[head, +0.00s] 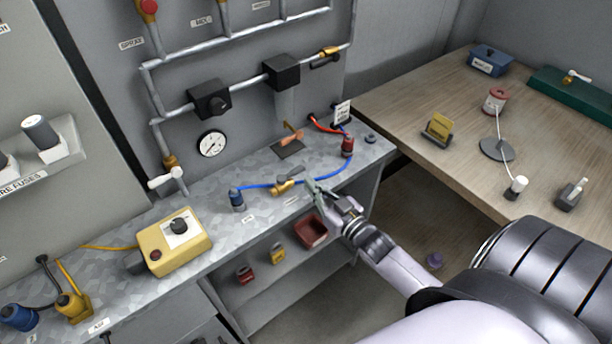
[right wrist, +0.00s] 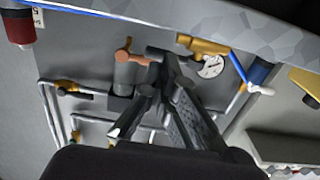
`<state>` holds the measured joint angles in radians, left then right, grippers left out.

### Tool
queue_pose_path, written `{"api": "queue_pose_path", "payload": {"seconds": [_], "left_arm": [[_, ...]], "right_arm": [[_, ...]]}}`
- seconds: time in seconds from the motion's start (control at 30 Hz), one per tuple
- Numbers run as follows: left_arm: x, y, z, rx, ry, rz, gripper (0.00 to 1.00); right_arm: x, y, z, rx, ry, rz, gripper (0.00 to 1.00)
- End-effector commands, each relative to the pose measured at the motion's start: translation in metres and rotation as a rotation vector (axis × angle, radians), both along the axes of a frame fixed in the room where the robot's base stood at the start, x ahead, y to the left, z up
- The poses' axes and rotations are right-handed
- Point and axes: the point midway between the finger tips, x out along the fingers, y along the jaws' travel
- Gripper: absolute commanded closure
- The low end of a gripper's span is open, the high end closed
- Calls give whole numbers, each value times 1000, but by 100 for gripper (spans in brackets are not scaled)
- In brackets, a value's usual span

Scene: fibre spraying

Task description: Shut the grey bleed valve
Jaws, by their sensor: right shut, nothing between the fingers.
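The bleed valve (head: 284,187) has a small brass body in the blue hose line on the metal bench, with a grey lever (head: 291,174) on top. The lever slants up to the right in the head view. In the right wrist view the brass body (right wrist: 203,46) is just beyond my fingers, to the right of their tips. My right gripper (head: 313,186) is shut and empty, its tips close to the right of the valve. I cannot tell whether they touch the lever. My left gripper is in neither view.
A blue fitting (head: 237,200) and a red fitting (head: 348,146) stand at the hose ends. A copper-handled valve (head: 291,137) is behind. A yellow control box (head: 172,245) sits left on the bench (head: 215,232). A red bin (head: 311,232) is on the shelf below.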

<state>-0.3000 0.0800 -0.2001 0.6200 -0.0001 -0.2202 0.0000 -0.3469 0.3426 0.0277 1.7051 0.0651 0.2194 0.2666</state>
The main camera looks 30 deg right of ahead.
Motion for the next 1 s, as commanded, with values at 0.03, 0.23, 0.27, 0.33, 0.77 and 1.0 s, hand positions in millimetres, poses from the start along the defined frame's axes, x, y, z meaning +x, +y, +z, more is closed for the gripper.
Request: {"api": "queue_pose_path", "payload": {"seconds": [0.03, 0.23, 0.27, 0.33, 0.77, 1.0], "left_arm": [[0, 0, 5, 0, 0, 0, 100], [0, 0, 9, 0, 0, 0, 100], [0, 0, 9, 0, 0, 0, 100], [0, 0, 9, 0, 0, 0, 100], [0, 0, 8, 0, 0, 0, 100], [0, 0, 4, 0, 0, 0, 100]], "right_arm": [[9, 0, 3, 0, -1, -1, 100], [27, 2, 1, 1, 0, 0, 100], [28, 2, 1, 1, 0, 0, 100], [30, 2, 0, 1, 0, -1, 100], [31, 2, -1, 0, 0, 4, 100], [33, 0, -1, -2, 1, 49, 100]]}}
